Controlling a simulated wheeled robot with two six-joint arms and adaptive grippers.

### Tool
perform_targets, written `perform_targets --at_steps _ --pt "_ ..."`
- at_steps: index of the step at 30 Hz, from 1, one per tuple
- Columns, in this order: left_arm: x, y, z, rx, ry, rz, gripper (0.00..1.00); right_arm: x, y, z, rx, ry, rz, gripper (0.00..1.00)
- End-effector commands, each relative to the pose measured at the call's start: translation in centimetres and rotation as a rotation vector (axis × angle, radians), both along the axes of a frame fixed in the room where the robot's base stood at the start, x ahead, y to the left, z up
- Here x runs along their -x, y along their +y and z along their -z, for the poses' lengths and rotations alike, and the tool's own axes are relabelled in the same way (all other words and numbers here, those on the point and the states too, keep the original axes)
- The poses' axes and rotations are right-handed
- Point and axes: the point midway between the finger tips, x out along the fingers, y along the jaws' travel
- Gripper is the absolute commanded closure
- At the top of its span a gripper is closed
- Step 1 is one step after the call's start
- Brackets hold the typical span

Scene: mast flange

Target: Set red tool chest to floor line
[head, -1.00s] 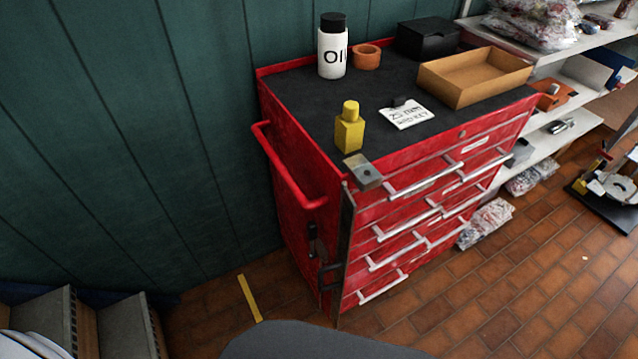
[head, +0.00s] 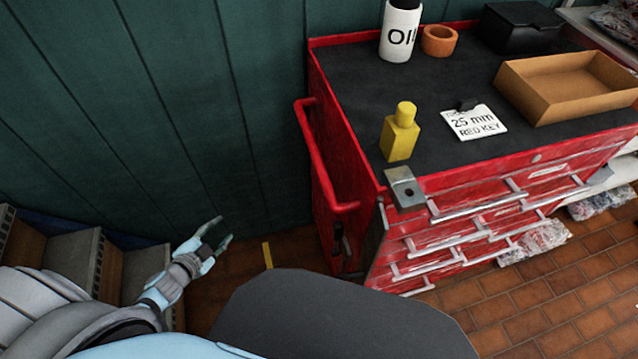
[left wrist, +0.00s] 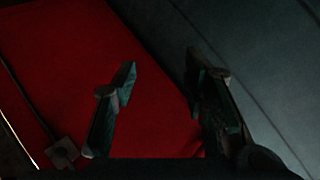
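The red tool chest (head: 345,150) stands on the tiled floor against the green wall. A red push handle (head: 318,160) runs along its left side. A yellow floor line (head: 267,256) shows left of the chest, partly hidden by my body. My left gripper (head: 222,232) is left of the chest, apart from the handle, with its fingers spread and empty. In the dark left wrist view the fingers (left wrist: 160,75) stand apart before a red surface, apparently the chest's side (left wrist: 80,60). My right gripper is not in view.
On the chest top are a white oil bottle (head: 399,35), an orange ring (head: 438,41), a yellow bottle (head: 400,135), a card (head: 474,123), a cardboard tray (head: 560,105) and a black box (head: 520,27).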

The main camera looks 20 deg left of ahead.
Motion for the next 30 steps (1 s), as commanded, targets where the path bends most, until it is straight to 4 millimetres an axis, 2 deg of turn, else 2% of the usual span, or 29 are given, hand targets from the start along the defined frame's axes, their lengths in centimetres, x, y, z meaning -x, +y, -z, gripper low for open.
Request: perform_targets --at_steps 1,2,3,5,6,8,10,12,17,21,24,30 --pt "-3.6 -1.1 -6.0 -0.099 -0.160 0.190 0.60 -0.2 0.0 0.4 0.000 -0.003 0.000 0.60" --pt "-5.0 -2.6 -9.6 -0.160 -0.254 0.321 0.60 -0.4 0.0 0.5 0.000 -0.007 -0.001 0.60" --pt "-5.9 -5.0 -14.0 -0.242 -0.367 0.500 0.60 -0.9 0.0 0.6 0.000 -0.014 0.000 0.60" --pt "-5.5 -8.8 -19.0 -0.357 -0.499 0.756 0.60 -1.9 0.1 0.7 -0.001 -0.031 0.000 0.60" --pt "-4.4 -10.9 -21.2 -0.422 -0.561 0.907 0.60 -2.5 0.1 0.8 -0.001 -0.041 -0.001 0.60" --pt "-2.8 -13.2 -23.1 -0.494 -0.620 1.076 0.60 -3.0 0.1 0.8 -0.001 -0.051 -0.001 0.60" --pt "-1.8 -14.7 -23.9 -0.537 -0.650 1.178 0.60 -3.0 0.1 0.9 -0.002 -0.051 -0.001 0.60" --pt "-1.9 -15.7 -23.9 -0.545 -0.658 1.199 0.60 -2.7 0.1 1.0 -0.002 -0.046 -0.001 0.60" --pt "-4.1 -19.0 -23.3 -0.539 -0.663 1.189 0.60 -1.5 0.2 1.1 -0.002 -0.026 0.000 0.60" --pt "-6.4 -22.5 -22.5 -0.536 -0.660 1.189 0.60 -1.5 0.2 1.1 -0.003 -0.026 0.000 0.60" --pt "-7.6 -24.4 -22.0 -0.536 -0.656 1.189 0.60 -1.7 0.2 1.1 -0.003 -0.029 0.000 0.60" --pt "-8.9 -26.4 -21.4 -0.539 -0.653 1.189 0.60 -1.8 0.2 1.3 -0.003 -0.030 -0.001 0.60"
